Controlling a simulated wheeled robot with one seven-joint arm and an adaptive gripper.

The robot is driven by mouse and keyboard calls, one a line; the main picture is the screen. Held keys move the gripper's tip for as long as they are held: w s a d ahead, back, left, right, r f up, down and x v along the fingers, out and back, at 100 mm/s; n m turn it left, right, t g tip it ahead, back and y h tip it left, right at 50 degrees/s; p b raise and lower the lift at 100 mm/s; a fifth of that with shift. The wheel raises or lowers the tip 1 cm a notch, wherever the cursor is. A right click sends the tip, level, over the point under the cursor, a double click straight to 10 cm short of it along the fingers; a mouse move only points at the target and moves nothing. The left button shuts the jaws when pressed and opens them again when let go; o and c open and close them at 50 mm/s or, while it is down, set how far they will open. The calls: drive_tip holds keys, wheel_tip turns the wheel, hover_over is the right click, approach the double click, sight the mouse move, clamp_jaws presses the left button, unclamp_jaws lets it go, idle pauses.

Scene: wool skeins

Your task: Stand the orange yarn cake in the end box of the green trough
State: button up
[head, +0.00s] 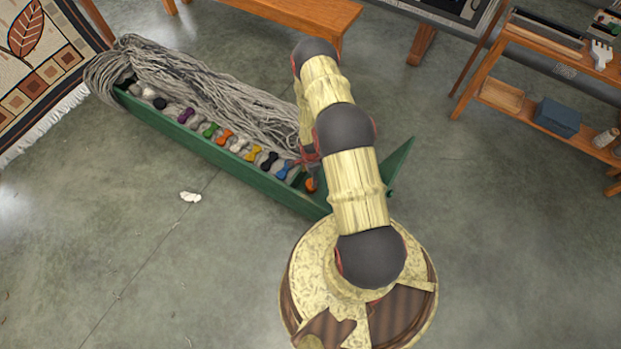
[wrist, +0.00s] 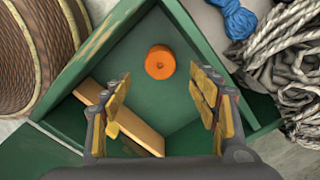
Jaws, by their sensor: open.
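The orange yarn cake (wrist: 160,62) stands in the end box of the green trough (wrist: 205,32), on the box floor near its corner. Its round top with a small centre hole faces up. In the head view the cake (head: 310,185) shows as a small orange spot beside my arm. The trough (head: 215,150) runs from upper left towards my base. My gripper (wrist: 160,90) is open and empty above the end box. Its two fingers are apart, and the cake shows clear between and beyond their tips. In the head view my gripper (head: 308,160) is partly hidden by my arm.
A wooden slat (wrist: 135,125) lies slanting across the end box. A blue skein (wrist: 236,18) and grey yarn (wrist: 295,50) are outside the box wall. Several coloured skeins line the trough. A bench (head: 300,12) and shelf (head: 545,95) stand behind; the left floor is mostly clear.

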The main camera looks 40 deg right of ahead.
drive_tip(key=w+a+r+n+t+h, duration=0.1)
drive_tip(key=w+r+n, duration=0.3)
drive_tip(key=r, duration=1.2)
drive_tip(key=w+a+r+n+t, duration=0.15)
drive_tip(key=w+r, duration=0.55)
drive_tip(key=r, duration=0.9)
drive_tip(key=s+a+r+n, duration=0.1)
drive_tip(key=a+r+n, duration=0.25)
drive_tip(key=r, duration=0.95)
drive_tip(key=s+a+r+n+t, duration=0.1)
drive_tip(key=s+a+r+n, duration=0.3)
drive_tip(key=r, duration=0.5)
drive_tip(key=s+a+r+n+t, duration=0.15)
drive_tip(key=s+a+r, duration=0.3)
drive_tip(key=r, duration=0.45)
drive_tip(key=s+a+r+n, duration=0.3)
drive_tip(key=s+r, duration=0.1)
drive_tip(key=s, duration=0.4)
drive_tip(key=s+a+r+n+y, duration=0.1)
drive_tip(key=s+a+r+n, duration=0.2)
drive_tip(key=s, duration=0.6)
drive_tip(key=shift+s+a+r+n+t, duration=0.3)
drive_tip(key=shift+a+r+n, duration=0.1)
drive_tip(key=shift+r+n, duration=0.3)
